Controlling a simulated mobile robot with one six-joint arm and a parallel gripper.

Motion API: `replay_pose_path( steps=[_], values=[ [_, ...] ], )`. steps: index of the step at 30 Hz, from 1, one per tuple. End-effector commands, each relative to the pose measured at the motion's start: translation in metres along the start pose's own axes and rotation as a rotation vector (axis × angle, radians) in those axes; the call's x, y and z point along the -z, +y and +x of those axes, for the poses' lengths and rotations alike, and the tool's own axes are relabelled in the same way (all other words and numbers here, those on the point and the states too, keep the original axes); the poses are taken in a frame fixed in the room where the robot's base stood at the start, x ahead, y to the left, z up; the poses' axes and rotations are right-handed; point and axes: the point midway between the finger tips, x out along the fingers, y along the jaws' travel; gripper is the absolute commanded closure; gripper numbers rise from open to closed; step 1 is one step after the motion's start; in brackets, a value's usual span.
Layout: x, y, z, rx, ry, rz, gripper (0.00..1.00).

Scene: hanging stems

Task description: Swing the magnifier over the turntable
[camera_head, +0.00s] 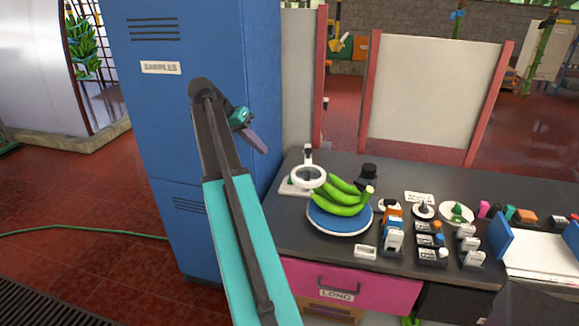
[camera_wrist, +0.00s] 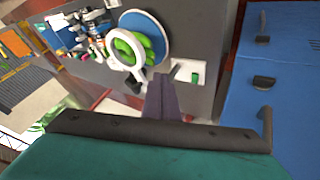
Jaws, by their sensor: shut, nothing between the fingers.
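The magnifier (camera_head: 308,177) is a white ring with a lens on a stand at the back left of the bench. In the wrist view the magnifier (camera_wrist: 112,60) shows in front of part of the fruit. The round blue turntable (camera_head: 325,222) stands just to its front right, bearing a bunch of green bananas (camera_head: 340,207); the turntable (camera_wrist: 152,27) and bananas (camera_wrist: 158,46) also show in the wrist view. My gripper (camera_head: 264,151) is shut and empty, in the air left of the magnifier and apart from it; its fingers (camera_wrist: 165,82) point toward the bench.
A tall blue cabinet (camera_head: 155,110) stands close behind my arm on the left. Small trays and bottles (camera_head: 430,243) crowd the bench right of the turntable. A small white block (camera_head: 365,252) lies in front of the turntable, and a black object (camera_head: 368,173) stands behind it.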

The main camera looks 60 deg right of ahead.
Motion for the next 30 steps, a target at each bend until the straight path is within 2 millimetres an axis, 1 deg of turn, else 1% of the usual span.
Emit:
replay_pose_path(
  steps=[8, 14, 20, 30],
  values=[
    [-0.001, -0.001, 0.001, 0.0, 0.0, -0.002, 1.0],
    [-0.001, -0.001, 0.008, 0.001, 0.0, -0.002, 1.0],
    [-0.002, -0.001, 0.029, 0.0, -0.001, -0.002, 1.0],
    [-0.003, -0.002, 0.077, 0.0, -0.001, -0.002, 1.0]
  ],
)
